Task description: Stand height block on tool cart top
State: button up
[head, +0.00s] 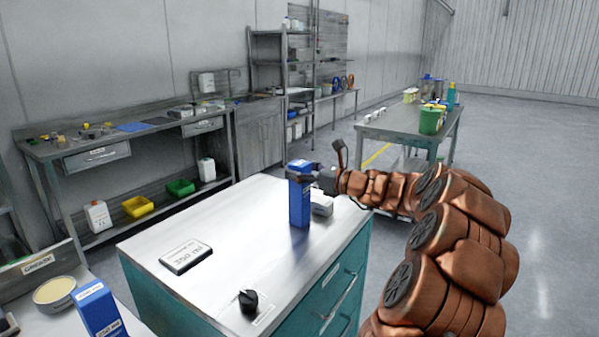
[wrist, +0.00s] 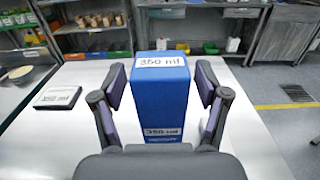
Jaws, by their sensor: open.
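The blue height block (head: 300,205) stands upright on the white top of the teal tool cart (head: 230,240), near its far right side. My gripper (head: 303,170) is at the block's upper part. In the wrist view its two fingers (wrist: 161,85) are spread on either side of the block, with small gaps showing. The block's underside is hidden.
A small grey-white object (head: 322,203) sits beside the block. Another blue block (head: 98,309) and a grease tin (head: 54,290) stand on the near left surface. The cart top's middle is clear.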

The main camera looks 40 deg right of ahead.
jog(key=v, duration=1.2)
jog(key=shift+w, duration=0.15)
